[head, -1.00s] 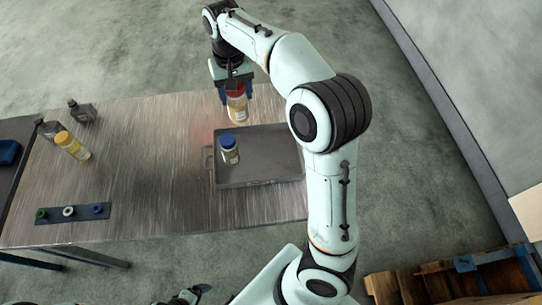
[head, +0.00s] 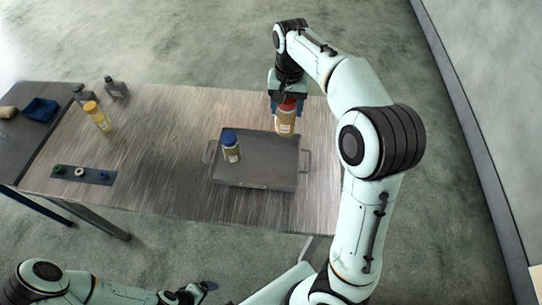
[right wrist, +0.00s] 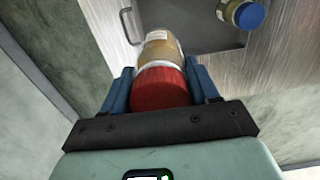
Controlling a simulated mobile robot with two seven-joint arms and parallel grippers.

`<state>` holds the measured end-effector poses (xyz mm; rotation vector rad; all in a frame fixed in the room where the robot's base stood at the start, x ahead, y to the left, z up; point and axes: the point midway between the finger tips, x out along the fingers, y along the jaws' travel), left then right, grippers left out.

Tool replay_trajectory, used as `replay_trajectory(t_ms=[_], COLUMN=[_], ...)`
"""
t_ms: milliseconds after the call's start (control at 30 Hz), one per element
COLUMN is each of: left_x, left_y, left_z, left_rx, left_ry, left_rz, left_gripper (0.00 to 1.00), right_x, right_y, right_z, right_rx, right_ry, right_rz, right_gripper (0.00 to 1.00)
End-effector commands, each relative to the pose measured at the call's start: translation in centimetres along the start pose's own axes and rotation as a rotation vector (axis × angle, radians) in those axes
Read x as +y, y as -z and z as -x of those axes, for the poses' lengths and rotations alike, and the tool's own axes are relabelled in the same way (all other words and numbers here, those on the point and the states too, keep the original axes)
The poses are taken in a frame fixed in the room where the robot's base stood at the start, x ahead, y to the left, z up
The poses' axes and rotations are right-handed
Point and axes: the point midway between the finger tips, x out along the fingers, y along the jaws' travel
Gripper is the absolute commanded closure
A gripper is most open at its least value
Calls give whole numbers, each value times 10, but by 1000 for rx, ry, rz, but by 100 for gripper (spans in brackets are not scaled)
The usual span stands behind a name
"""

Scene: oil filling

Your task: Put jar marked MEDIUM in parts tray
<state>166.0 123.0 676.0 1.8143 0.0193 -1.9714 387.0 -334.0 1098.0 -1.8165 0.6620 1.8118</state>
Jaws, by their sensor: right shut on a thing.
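My right gripper (head: 287,97) is shut on a jar with a red lid and amber body (head: 286,121). The jar hangs upright over the back right part of the grey parts tray (head: 262,172). In the right wrist view the red-lidded jar (right wrist: 160,84) sits between the blue fingers, with the tray (right wrist: 185,14) beyond it. A blue-lidded jar (head: 231,149) stands in the left part of the tray. A yellow-lidded jar (head: 98,117) stands at the table's left. No label is readable. My left gripper (head: 192,294) is low at the bottom edge, its jaws unclear.
Two dark bottles (head: 115,88) stand at the table's back left. A dark strip with several small rings (head: 82,175) lies at the front left. A blue bin (head: 40,110) sits on the side table. The tray has handles at both ends; the table's middle is clear.

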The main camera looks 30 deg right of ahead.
Motion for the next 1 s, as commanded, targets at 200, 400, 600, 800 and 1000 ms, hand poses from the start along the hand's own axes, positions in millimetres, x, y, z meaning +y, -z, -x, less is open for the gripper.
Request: replay_trajectory(t_ms=[200,400,600,800,1000], left_x=[-9,-14,-17,-17,-20], left_y=[-12,-18,-21,-22,-25], left_z=[-14,-22,-26,-27,-32], left_rx=[-15,-23,-26,-27,-31], left_ry=[6,8,9,10,11], left_rz=[6,9,10,10,11], left_gripper=[8,8,8,8,8], right_x=[2,2,1,1,1], right_y=[-2,-2,-1,-1,-2], right_z=[-61,-113,-144,-156,-187], right_rx=[-7,-6,-3,-2,-4], right_ry=[-7,-7,-4,-2,-4], right_rz=[0,0,1,0,1], right_gripper=[94,94,94,94,94])
